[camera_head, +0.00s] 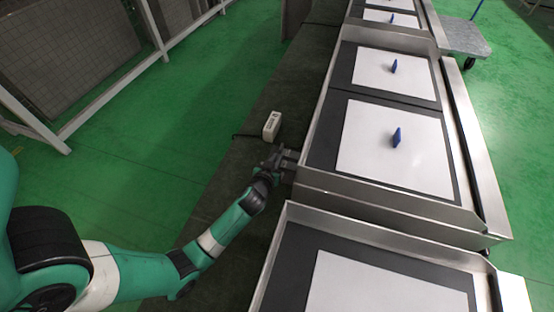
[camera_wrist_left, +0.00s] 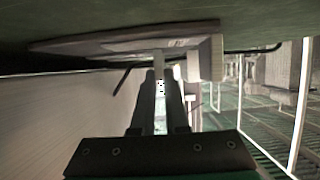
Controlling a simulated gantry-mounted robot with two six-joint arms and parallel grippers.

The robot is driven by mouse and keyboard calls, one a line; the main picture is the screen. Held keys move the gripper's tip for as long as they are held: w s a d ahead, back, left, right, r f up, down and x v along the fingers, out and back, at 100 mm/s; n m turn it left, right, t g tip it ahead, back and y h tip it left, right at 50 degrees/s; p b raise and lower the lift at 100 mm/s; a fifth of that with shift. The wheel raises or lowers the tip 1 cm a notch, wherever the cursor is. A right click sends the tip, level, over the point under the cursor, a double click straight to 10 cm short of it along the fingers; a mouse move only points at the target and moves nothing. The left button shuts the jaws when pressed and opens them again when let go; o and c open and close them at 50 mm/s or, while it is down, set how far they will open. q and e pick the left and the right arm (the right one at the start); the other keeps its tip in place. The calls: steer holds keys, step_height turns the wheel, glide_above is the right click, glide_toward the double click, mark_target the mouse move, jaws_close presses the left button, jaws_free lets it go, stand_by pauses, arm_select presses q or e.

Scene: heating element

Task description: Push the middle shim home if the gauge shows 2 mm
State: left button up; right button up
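My left gripper (camera_head: 283,158) is at the left side wall of the middle tray, beside small grey pieces (camera_head: 291,154) that may be the shims. I cannot tell which is the middle one. In the left wrist view my two dark fingers (camera_wrist_left: 161,84) lie close together with a narrow gap. A pale narrow piece (camera_wrist_left: 162,65) shows at their tips; I cannot tell whether it is held or lies beyond. A white box (camera_head: 272,126) with a dark cable, possibly the gauge, stands just behind the gripper. Its reading is not legible. My right gripper is not in view.
Metal-walled trays (camera_head: 318,116) with white sheets and blue upright pieces (camera_head: 397,138) run along the right. A dark strip of surface (camera_head: 240,200) lies left of them. A white-framed fence (camera_head: 100,108) and a grey cart (camera_head: 458,36) stand farther off on green floor.

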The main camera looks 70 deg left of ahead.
arm_select(q)
steer(key=o, duration=0.4)
steer(key=shift+o, duration=0.2)
steer(key=p+v, duration=0.4)
steer(key=v, duration=0.7)
steer(key=shift+d, duration=0.15)
steer(key=shift+s+d, duration=0.15)
steer(key=shift+s, duration=0.1)
